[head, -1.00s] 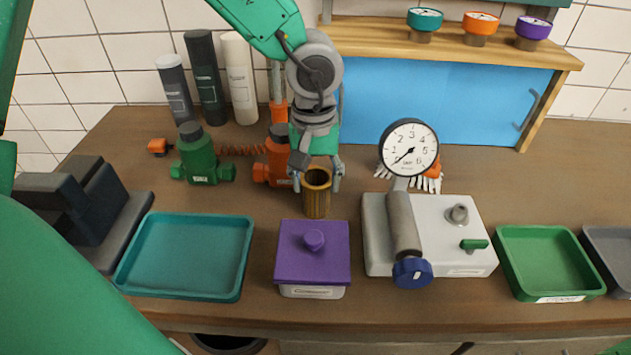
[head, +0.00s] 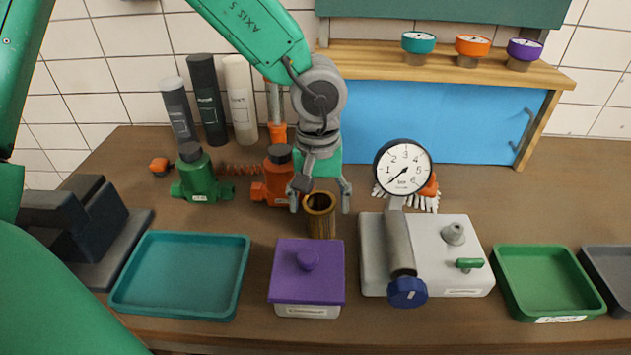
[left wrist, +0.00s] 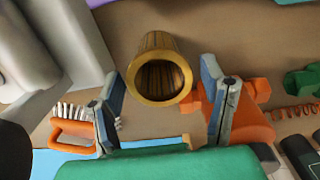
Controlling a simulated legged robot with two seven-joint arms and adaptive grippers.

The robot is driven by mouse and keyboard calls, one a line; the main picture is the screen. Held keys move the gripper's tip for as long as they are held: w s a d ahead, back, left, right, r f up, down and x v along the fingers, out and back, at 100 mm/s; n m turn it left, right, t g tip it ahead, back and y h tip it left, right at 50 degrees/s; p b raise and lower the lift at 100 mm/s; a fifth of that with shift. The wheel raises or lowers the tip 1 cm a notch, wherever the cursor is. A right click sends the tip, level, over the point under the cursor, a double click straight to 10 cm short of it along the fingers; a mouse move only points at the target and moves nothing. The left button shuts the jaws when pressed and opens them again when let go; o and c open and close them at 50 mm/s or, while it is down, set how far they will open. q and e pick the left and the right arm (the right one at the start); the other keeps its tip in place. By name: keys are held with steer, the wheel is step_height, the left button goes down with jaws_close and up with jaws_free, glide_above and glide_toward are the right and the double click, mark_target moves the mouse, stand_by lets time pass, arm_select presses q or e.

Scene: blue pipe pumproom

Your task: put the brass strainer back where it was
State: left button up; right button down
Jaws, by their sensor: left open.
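The brass strainer (head: 320,216) is an open ribbed cylinder standing upright on the bench, behind and slightly right of the purple-lidded box. My left gripper (head: 320,202) is open, with one finger on each side of the strainer's upper part in the head view. In the left wrist view the strainer (left wrist: 160,75) shows its hollow rim between and just beyond the spread fingers (left wrist: 165,108), with gaps on both sides. My right gripper is not in view.
The purple-lidded box (head: 308,270) stands in front. A pump with gauge (head: 402,168) is close on the right. Orange (head: 277,178) and green (head: 200,180) valves stand left. A teal tray (head: 128,272) and a green tray (head: 500,285) flank these.

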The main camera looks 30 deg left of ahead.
arm_select(q)
step_height(320, 180, up, 12)
steer(key=p, duration=0.2)
steer(key=shift+p, duration=0.3)
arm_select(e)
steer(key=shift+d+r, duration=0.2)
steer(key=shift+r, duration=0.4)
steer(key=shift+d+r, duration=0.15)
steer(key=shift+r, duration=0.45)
